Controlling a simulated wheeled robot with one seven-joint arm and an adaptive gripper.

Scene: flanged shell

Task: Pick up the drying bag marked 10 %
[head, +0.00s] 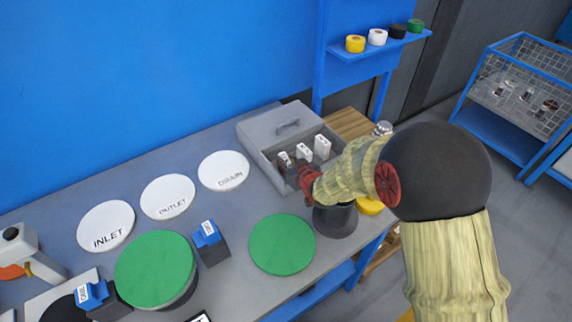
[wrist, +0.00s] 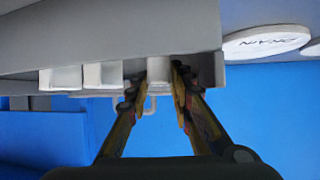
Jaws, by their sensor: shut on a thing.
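Several small white drying bags stand in a row in an open grey box (head: 252,150) at the back right of the bench. In the head view one bag (head: 322,147) is at the right, another (head: 303,152) beside it, and a third (head: 284,159) by my fingers. Their markings are too small to read. My gripper (head: 292,172) reaches into the box from the right. In the wrist view my gripper (wrist: 160,72) is shut on a white bag (wrist: 159,87), its fingers on both sides. Other bags (wrist: 103,75) sit to its left. The held bag's mark is hidden.
The box's lid (head: 290,122) with a handle is at its back. White discs marked INLET (head: 106,226), OUTLET (head: 167,197) and DRAIN (head: 223,171) lie left. Green discs (head: 282,244) and a blue-topped block (head: 209,240) are in front. A dark cylinder (head: 336,220) stands below my wrist.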

